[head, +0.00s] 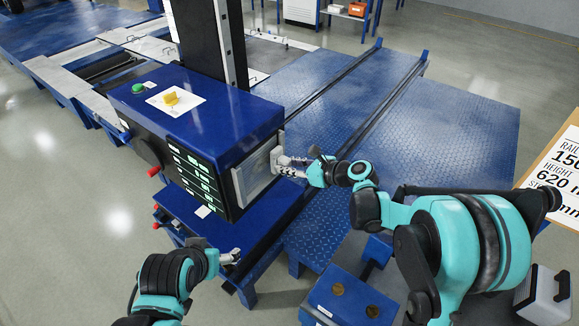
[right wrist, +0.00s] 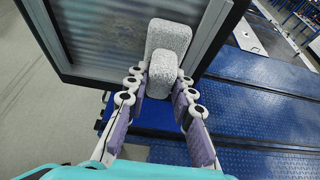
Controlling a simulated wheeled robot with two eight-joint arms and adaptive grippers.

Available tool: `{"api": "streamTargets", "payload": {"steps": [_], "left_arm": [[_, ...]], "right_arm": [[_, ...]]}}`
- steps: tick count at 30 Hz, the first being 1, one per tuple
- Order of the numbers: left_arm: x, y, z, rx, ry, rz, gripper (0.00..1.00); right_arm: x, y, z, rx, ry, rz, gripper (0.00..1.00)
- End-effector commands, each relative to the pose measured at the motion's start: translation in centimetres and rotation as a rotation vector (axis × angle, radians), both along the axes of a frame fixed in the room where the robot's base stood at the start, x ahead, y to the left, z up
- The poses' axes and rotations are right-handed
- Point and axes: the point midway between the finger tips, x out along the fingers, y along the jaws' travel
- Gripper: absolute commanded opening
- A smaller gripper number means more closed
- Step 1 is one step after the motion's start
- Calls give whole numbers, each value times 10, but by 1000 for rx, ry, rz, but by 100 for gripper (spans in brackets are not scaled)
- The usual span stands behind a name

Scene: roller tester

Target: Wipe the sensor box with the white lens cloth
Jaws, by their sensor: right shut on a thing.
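The sensor box (head: 200,115) is a large blue and black housing in the middle left of the head view. A grey, glass-like framed panel (head: 245,188) fills its right-hand face; the panel also fills the upper left of the right wrist view (right wrist: 105,45). My right gripper (head: 283,163) is at that panel, shut on the white lens cloth (right wrist: 168,50), a pale speckled, folded-looking pad. The pad lies over the panel in the wrist view and appears to touch it. My left gripper (head: 234,256) is low, beside the blue base below the box; its fingers are too small to judge.
A dark upright column (head: 213,40) rises behind the box. A green button (head: 138,88) and a white and yellow label (head: 175,101) are on its top; red knobs (head: 154,171) stick out at left. Blue tread plates (head: 400,120) with rails lie right. A sign (head: 560,170) stands far right.

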Motion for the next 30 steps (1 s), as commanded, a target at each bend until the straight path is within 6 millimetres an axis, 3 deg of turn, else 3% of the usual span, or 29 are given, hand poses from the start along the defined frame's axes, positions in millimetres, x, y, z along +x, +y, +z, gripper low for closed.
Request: {"api": "streamTargets", "payload": {"steps": [22, 30], "left_arm": [[0, 0, -1, 0, 0, 0, 78], [0, 0, -2, 0, 0, 0, 78]], "right_arm": [[9, 12, 0, 1, 1, 0, 0], [-1, 18, 0, 0, 0, 1, 0]]}}
